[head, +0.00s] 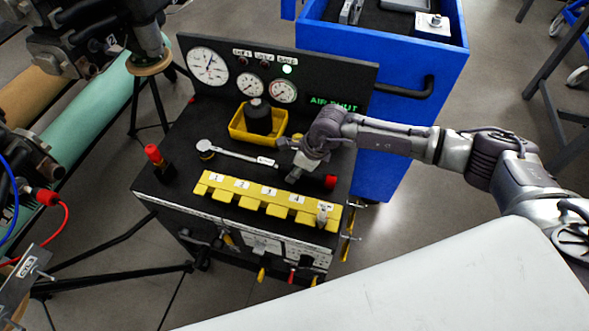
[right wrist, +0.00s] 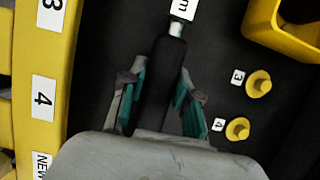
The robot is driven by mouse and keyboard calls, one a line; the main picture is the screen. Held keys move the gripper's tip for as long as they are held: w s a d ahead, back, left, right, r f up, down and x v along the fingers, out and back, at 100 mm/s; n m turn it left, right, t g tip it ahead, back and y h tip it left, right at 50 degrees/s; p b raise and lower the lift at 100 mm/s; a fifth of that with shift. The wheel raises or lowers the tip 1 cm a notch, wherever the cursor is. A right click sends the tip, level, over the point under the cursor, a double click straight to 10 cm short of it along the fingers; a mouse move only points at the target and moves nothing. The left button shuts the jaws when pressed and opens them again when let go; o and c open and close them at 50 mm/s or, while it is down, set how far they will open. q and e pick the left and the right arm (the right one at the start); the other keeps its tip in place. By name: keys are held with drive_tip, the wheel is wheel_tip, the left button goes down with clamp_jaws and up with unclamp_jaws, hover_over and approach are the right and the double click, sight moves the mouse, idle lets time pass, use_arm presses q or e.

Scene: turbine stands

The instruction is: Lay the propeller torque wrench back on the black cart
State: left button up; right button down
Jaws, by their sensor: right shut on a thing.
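The torque wrench (head: 235,154) has a silver shaft, a round head at its left end and a white label. It lies along the top of the black cart (head: 175,185), between a yellow tray and a yellow numbered strip. My right gripper (head: 303,163) is shut on its black handle (right wrist: 165,70). In the right wrist view, the gripper (right wrist: 158,103) has its teal pads on both sides of the handle. I cannot tell whether the wrench touches the top or is slightly above it.
The yellow tray (head: 237,124) holds a dark round part. The numbered strip (head: 262,203) runs along the cart's front. A gauge panel (head: 330,78) stands at the back. A red-topped piece (head: 153,155) is at left. A blue cabinet (head: 395,165) stands behind.

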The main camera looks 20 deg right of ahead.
drive_tip(key=shift+r, duration=0.1)
drive_tip(key=c, duration=0.8)
unclamp_jaws()
drive_tip(key=shift+o, duration=0.4)
drive_tip(key=shift+s, duration=0.1)
drive_tip(key=shift+o, duration=0.5)
drive_tip(key=shift+p+v, duration=0.85)
drive_tip(key=shift+v, duration=0.1)
drive_tip(key=shift+p+v, duration=1.6)
drive_tip(key=shift+v, duration=0.9)
